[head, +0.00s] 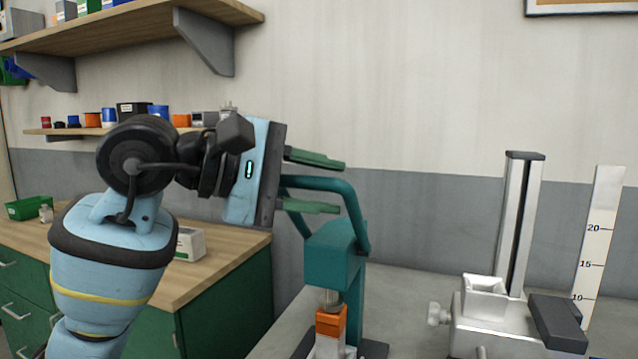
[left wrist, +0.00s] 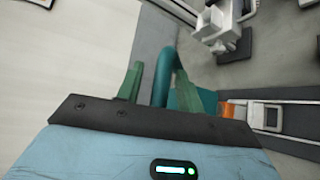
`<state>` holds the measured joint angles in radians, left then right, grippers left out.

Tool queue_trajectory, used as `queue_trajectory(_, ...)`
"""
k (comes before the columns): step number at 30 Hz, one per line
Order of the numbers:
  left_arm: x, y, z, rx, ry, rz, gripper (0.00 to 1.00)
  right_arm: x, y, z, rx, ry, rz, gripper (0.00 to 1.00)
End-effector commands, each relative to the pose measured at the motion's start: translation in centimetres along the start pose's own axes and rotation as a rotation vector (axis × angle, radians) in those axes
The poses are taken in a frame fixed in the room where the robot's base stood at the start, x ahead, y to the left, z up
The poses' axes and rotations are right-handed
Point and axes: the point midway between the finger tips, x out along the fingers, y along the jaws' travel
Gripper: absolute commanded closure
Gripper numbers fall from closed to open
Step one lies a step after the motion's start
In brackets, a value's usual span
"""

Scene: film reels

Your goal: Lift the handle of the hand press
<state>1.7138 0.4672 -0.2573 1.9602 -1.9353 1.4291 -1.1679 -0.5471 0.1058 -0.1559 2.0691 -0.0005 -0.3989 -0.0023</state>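The hand press has a teal body (head: 335,252) and stands on the grey bench, with a bent teal tube handle (head: 345,195) at its top. My left gripper (head: 328,185) comes in from the left at the handle's upper end. Its two green fingers are apart, one above and one below the tube, with gaps visible. In the left wrist view the handle (left wrist: 164,72) shows beside a green finger (left wrist: 131,82). An orange block (head: 330,322) is under the press's ram. Whether the fingers touch the tube is unclear. My right gripper is not in view.
A metal stand with a dark column (head: 517,225) and a white ruler scale (head: 598,245) stand to the right on the bench. A wooden shelf (head: 130,30) is at upper left. A wood-topped green cabinet (head: 225,265) is at left.

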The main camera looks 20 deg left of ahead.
Motion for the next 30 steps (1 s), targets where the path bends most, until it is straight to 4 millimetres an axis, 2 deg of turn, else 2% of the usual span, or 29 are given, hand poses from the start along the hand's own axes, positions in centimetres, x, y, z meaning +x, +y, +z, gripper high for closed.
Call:
queue_trajectory(3, 0.0, 0.0, 0.0, 0.0, 0.0, 0.0, 0.64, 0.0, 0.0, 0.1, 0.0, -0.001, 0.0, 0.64)
queue_trajectory(9, 0.0, 0.0, 0.0, 0.0, -0.001, 0.0, 0.91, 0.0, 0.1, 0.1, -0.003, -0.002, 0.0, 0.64)
queue_trajectory(12, 0.0, 0.0, 0.0, 0.0, -0.001, 0.0, 1.0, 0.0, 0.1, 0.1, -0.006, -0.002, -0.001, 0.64)
queue_trajectory(22, 0.0, 0.2, 0.0, -0.005, 0.0, -0.004, 1.0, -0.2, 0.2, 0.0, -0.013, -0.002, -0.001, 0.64)
queue_trajectory(30, 0.1, 1.7, -0.2, -0.057, 0.001, -0.055, 1.0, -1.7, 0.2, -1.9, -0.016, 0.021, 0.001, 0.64)
